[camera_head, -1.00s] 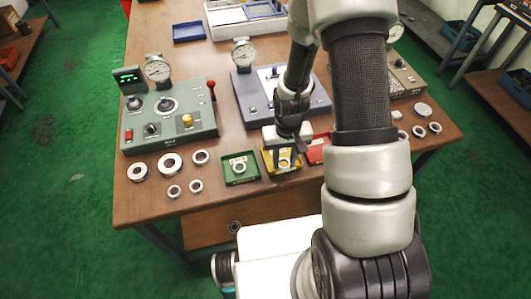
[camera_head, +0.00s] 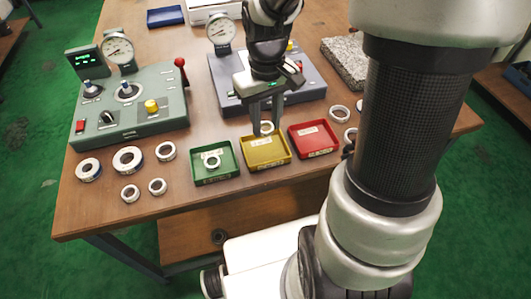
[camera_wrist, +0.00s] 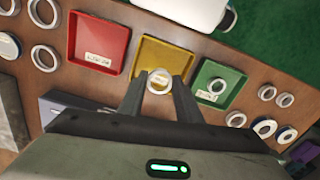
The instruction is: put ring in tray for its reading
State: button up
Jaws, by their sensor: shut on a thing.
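A metal bearing ring (camera_head: 267,128) is held between the fingertips of my gripper (camera_head: 266,126), over the back part of the yellow tray (camera_head: 262,159). In the wrist view the ring (camera_wrist: 159,82) sits between both fingers, with the yellow tray (camera_wrist: 165,60) beyond it. Whether the ring touches the tray floor I cannot tell. The green tray (camera_head: 204,177), to the left, holds one ring (camera_head: 211,160). The red tray (camera_head: 312,136), to the right, is empty. A green gauge device with a lit display (camera_head: 86,58) stands at the left, its reading too small to make out.
Several loose rings lie left of the green tray, such as one large ring (camera_head: 128,159). More lie right of the red tray (camera_head: 340,113). A grey gauge device (camera_head: 222,92) stands close behind the trays, and a granite block (camera_head: 348,62) behind right.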

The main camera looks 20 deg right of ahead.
aim_at(266, 151)
notch_tip(266, 151, down, 8)
jog(key=shift+w+r+b, duration=0.1)
jog(key=shift+b, duration=0.75)
jog(key=shift+f, duration=0.2)
jog(key=o, duration=1.2)
jog(key=shift+c, duration=0.2)
